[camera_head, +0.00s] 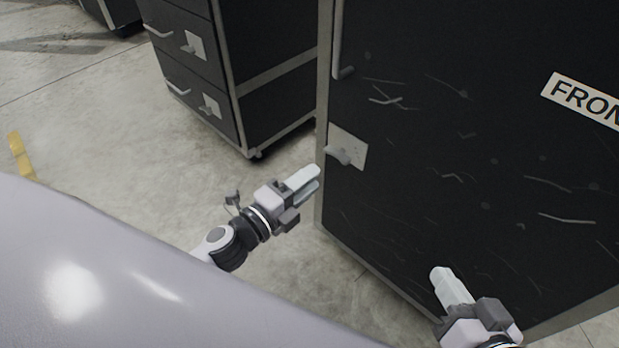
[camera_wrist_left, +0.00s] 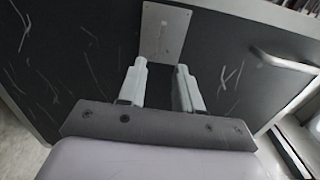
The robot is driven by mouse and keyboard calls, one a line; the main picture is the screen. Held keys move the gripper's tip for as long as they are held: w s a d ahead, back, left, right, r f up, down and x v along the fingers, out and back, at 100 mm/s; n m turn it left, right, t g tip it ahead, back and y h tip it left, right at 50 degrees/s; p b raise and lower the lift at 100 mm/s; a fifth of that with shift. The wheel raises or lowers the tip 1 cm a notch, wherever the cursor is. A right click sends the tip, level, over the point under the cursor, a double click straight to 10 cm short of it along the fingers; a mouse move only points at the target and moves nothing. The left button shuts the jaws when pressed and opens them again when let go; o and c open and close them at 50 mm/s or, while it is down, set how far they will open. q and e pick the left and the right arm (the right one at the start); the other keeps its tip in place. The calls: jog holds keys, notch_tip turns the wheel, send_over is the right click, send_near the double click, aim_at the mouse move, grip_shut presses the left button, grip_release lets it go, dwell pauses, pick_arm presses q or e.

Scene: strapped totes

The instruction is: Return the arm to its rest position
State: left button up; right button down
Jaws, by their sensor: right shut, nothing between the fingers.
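My left gripper (camera_head: 312,178) is in front of the left edge of the tall black case (camera_head: 470,150), just below and left of its metal latch plate (camera_head: 350,145). In the left wrist view its two fingers (camera_wrist_left: 160,72) stand apart with nothing held between them, and the latch plate (camera_wrist_left: 164,30) shows beyond the tips. My right gripper (camera_head: 443,275) is low in front of the case, its fingers shut together and empty. Much of the right arm is out of view.
The case has a grey bar handle (camera_head: 340,45), pale scratches and a "FRONT" label (camera_head: 585,98). A second black cabinet with drawers (camera_head: 205,75) stands behind to the left. Concrete floor (camera_head: 110,140) is open at left, with a yellow mark (camera_head: 20,155).

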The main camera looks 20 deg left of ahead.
jog(key=shift+s+f, duration=0.1)
jog(key=shift+f, duration=0.05)
